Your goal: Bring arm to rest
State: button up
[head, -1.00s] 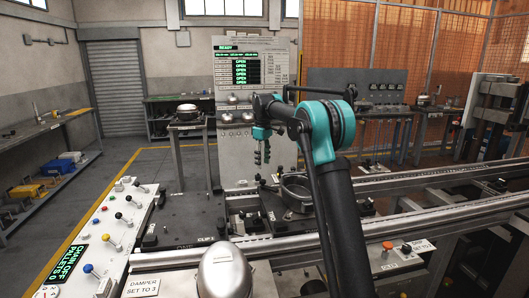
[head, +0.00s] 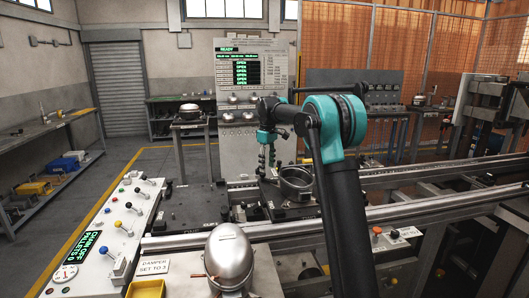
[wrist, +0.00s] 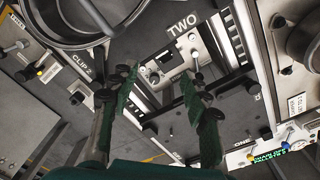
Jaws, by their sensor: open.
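My arm reaches up from the lower right of the head view, with a black link and a teal elbow joint. My gripper (head: 267,152) hangs fingers down from its end, in front of the grey display panel and above the conveyor. In the wrist view my gripper (wrist: 160,92) shows two green-padded fingers spread apart with nothing between them. Below them is a dark pallet plate (wrist: 215,118); a "TWO" label lies beyond. A round metal housing (head: 296,184) stands on the line to the gripper's right; its ring also shows in the wrist view (wrist: 75,42).
A control panel with coloured knobs (head: 112,232) lies front left. A silver dome (head: 230,257) and a yellow bin (head: 145,288) are at the near edge. Conveyor rails (head: 430,205) run right. A status board (head: 245,72) stands behind. Floor at left is clear.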

jog(key=s+d+f+m+t, duration=0.1)
jog(key=s+d+f+m, duration=0.2)
jog(key=s+d, duration=0.5)
jog(key=s+d+f+m+t, duration=0.1)
jog(key=s+d+f+m, duration=0.25)
jog(key=s, duration=0.75)
jog(key=s+d+f+m, duration=0.1)
jog(key=s+f, duration=0.3)
jog(key=s, duration=0.4)
jog(key=s+d+f+m+t, duration=0.1)
jog(key=s+d+f+m, duration=0.1)
jog(key=s, duration=0.6)
jog(key=s+d+f+m+t, duration=0.1)
jog(key=s+d+f, duration=0.2)
jog(key=s+f, duration=0.3)
jog(key=shift+s+d+f, duration=0.25)
jog(key=shift+s+f, duration=0.1)
jog(key=shift+s, duration=0.7)
jog(key=shift+m, duration=0.25)
